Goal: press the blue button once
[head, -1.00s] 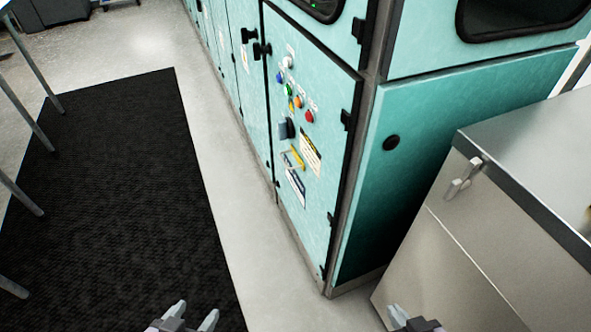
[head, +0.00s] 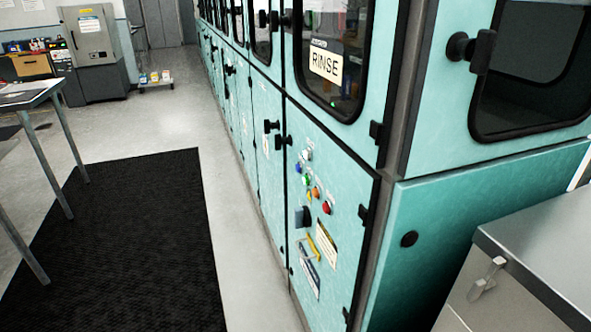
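The small blue button (head: 298,168) is on the lower front panel (head: 338,178) of the teal machine. It sits at the left of a cluster, just below a white knob (head: 307,155). A green button (head: 307,181), an orange button (head: 315,192) and a red button (head: 327,207) are to its lower right. Whether the blue button is pressed in is too small to tell. Neither of my grippers shows in the head view.
A dark switch (head: 302,216) and labels are below the buttons. A steel cabinet (head: 545,262) stands at the lower right. A black mat (head: 130,245) lies along the machine's front, with clear floor between. A table (head: 30,95) stands at the left.

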